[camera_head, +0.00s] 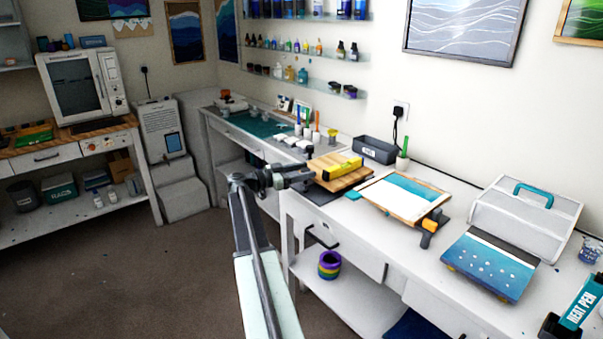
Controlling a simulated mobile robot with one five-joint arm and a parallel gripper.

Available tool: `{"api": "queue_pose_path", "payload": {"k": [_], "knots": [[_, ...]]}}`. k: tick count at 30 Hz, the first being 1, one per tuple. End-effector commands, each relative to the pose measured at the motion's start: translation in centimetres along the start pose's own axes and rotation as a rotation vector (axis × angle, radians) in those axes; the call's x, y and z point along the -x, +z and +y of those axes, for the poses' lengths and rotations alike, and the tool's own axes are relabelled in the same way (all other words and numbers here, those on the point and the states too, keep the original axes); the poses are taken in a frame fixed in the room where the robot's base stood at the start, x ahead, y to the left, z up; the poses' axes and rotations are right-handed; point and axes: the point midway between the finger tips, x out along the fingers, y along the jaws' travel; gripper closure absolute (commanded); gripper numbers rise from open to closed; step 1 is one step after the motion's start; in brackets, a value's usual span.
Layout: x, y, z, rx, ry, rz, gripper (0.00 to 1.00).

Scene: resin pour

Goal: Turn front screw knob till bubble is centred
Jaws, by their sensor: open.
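A yellow spirit level (344,168) lies on a wooden board (355,181) on the white bench. Its bubble is too small to make out. My gripper (306,176) is open, at the left end of the board, and seems to overlap its near left edge in the picture. I cannot tell whether it touches anything. The front screw knob cannot be made out; the gripper may hide it. Nothing is seen held in the jaws.
A framed blue-and-white panel (401,193) with an orange-handled tool (429,231) lies to the right. Bottles and cups stand at the left. The white bench (330,214) has a front edge below my gripper.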

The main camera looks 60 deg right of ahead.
Motion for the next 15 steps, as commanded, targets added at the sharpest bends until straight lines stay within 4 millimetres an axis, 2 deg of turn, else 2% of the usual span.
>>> {"api": "queue_pose_path", "payload": {"k": [4,12,15], "knots": [[1.7,0.0,0.0,0.0,-0.001,0.0,0.46],[6.8,0.0,-0.3,0.0,-0.002,-0.001,0.46],[7.8,0.0,-0.3,-0.001,-0.003,-0.001,0.46]]}}
